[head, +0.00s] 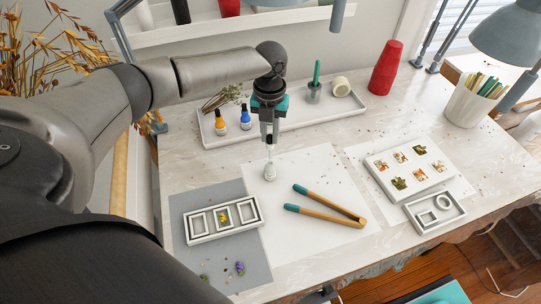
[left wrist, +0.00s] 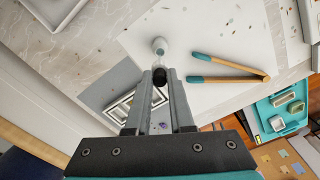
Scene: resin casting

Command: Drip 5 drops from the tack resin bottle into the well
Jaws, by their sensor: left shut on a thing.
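My left gripper (head: 269,138) points down over the white sheet and is shut on the narrow upper end of a small pale bottle (head: 270,173), which I take to be the tack resin bottle. The bottle hangs roughly upright at the sheet; whether it touches is unclear. In the left wrist view the bottle (left wrist: 159,46) shows beyond the fingertips (left wrist: 159,78), with something dark between them. A white mould (head: 188,229) with three rectangular wells lies on the grey mat to the left; its middle well holds a yellow flower. Which well is meant is not clear.
Wooden tongs with teal tips (head: 335,208) lie right of the bottle. A long tray (head: 300,124) behind holds yellow (head: 221,126) and blue (head: 246,121) bottles. A filled mould (head: 412,186), a second mould (head: 452,219) and a red cone (head: 385,68) stand right. Bare sheet surrounds the bottle.

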